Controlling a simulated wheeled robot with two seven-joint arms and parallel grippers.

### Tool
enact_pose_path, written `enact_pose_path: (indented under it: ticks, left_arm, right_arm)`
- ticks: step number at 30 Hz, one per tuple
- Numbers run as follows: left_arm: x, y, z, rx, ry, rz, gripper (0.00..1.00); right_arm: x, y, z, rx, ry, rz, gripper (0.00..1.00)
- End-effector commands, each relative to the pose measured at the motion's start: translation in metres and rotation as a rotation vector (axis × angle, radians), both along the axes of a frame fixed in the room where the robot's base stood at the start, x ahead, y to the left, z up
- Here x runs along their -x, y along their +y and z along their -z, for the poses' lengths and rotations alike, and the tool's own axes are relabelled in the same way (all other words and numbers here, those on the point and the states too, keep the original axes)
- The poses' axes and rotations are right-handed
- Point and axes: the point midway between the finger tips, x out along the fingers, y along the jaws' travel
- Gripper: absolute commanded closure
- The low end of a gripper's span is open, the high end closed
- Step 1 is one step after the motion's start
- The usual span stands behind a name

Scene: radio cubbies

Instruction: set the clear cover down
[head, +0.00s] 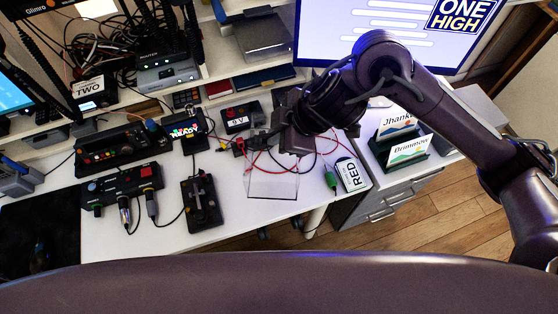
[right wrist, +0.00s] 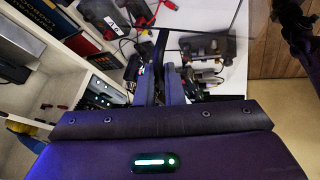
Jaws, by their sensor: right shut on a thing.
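The clear cover (head: 273,184) shows in the head view as a see-through panel with thin pale edges, near the front edge of the white desk. My right gripper (head: 249,144) is at its back edge and is shut on it. In the right wrist view the fingers of my right gripper (right wrist: 163,62) are close together, with the cover's thin dark edge (right wrist: 205,32) running off to the right. I cannot tell whether the cover touches the desk. My left gripper is not in view.
A box marked 9 V (head: 237,119) stands behind the gripper, with red and black leads around it. A black key unit (head: 202,204) and a control box (head: 121,186) lie to the left.

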Motion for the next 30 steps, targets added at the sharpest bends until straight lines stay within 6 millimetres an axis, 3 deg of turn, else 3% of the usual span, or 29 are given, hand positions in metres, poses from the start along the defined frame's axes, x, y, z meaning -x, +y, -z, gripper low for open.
enact_pose_path:
  ticks: [1,4,11,18,30]
  left_arm:
    - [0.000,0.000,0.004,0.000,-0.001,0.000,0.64]
    - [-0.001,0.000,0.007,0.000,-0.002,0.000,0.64]
    - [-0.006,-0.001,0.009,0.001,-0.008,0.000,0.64]
    - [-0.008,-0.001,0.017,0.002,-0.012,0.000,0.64]
    - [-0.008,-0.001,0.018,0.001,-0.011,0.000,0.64]
  right_arm:
    - [0.001,-0.001,0.016,0.003,0.005,0.004,1.00]
    - [0.000,-0.002,0.037,0.004,0.003,0.004,1.00]
    - [-0.001,-0.001,0.058,0.001,-0.001,0.002,1.00]
    - [0.000,-0.001,0.093,0.002,0.001,0.004,1.00]
    - [-0.001,-0.001,0.100,0.001,-0.003,0.002,1.00]
